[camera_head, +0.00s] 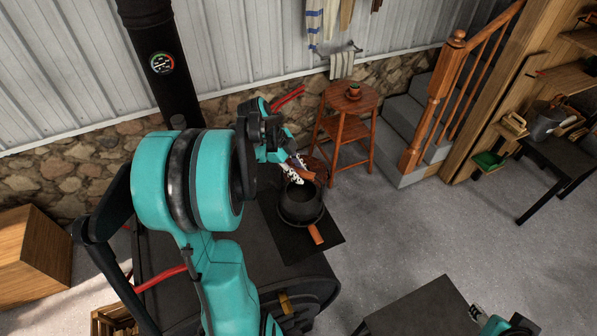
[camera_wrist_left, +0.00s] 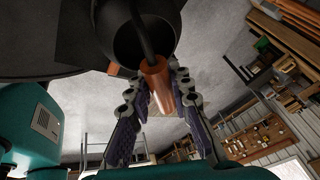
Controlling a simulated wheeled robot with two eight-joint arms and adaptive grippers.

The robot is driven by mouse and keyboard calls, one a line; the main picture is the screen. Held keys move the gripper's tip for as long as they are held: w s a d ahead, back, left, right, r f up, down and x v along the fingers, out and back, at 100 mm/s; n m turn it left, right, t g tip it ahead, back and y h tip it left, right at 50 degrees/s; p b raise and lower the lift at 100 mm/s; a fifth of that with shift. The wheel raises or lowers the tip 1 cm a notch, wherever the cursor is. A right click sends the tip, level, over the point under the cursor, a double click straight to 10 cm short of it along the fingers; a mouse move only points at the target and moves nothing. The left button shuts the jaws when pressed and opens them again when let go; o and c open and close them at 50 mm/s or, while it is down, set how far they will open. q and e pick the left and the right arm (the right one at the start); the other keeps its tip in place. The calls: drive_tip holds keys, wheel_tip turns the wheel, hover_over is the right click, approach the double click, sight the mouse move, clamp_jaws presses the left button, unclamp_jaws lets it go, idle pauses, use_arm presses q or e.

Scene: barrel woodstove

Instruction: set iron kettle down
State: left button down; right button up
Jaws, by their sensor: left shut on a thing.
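The iron kettle (camera_head: 300,204) is a round black pot over the dark plate on the stove top, with a wooden piece (camera_head: 315,234) at its front. I cannot tell whether its base touches the plate. My left gripper (camera_head: 297,172) is at its far side, shut on an orange-brown wooden handle. In the left wrist view my left gripper (camera_wrist_left: 163,100) has this handle (camera_wrist_left: 156,85) between its fingers, with the black kettle (camera_wrist_left: 150,38) close beyond. My right gripper (camera_head: 477,314) shows small at the bottom right; its fingers are too unclear to read.
The black stove top (camera_head: 262,245) lies under my left arm, and a stovepipe (camera_head: 163,65) rises behind. A wooden stool (camera_head: 349,97) with a small pot stands behind the kettle. A dark table (camera_head: 425,310) is at the lower right. Open floor lies between.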

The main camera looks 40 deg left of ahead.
use_arm(q)
drive_tip(key=shift+f, duration=0.15)
drive_tip(key=c, duration=1.3)
unclamp_jaws()
drive_tip(key=v, duration=1.2)
drive_tip(key=shift+d, duration=0.1)
